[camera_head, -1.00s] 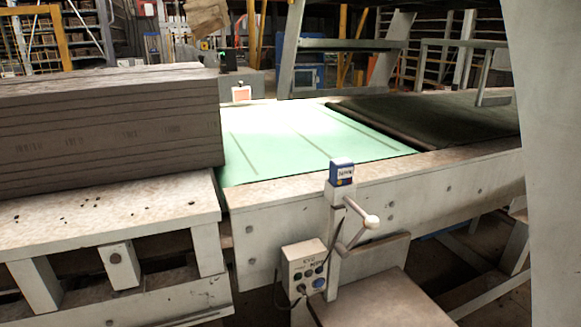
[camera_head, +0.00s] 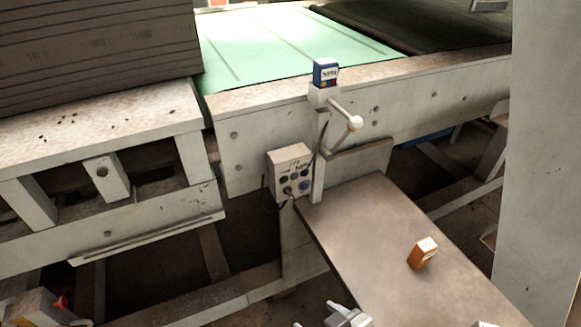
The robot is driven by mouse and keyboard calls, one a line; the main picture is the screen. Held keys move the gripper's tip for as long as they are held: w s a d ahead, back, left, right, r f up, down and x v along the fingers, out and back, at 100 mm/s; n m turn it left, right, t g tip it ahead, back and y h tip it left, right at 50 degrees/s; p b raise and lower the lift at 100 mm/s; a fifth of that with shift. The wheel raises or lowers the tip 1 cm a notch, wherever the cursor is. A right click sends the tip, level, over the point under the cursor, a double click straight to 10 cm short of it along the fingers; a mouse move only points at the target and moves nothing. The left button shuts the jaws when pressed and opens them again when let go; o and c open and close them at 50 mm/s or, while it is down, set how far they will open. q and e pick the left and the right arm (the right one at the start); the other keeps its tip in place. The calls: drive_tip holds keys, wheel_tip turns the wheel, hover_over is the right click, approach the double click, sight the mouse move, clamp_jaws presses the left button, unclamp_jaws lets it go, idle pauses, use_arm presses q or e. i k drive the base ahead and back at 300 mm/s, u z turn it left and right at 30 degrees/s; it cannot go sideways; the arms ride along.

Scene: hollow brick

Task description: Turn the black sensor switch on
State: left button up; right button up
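A small pale control box (camera_head: 290,172) is fixed at the conveyor's front side, left of a white post. Its face has several small dark knobs or switches and a blue round one (camera_head: 304,187). Which one is the black sensor switch, and its setting, is too small to tell. A blue sensor head (camera_head: 326,73) with a white label tops the post. A pale gripper part (camera_head: 347,316), seemingly of my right gripper, shows at the bottom edge, well below the box and apart from it.
A brown tabletop (camera_head: 370,240) extends below the post, with an orange-and-white block (camera_head: 421,255) on it. A white lever with a round knob (camera_head: 355,123) sticks out from the post. A box with a red knob (camera_head: 60,303) is at the bottom left. A grey pillar (camera_head: 548,150) stands right.

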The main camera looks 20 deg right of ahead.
sight(288, 190)
drive_tip(key=z, duration=0.1)
drive_tip(key=k, duration=0.95)
drive_tip(key=u, duration=0.85)
drive_tip(key=i, duration=0.85)
drive_tip(key=z, duration=0.9)
drive_tip(key=i, duration=0.4)
drive_tip(key=z, duration=0.35)
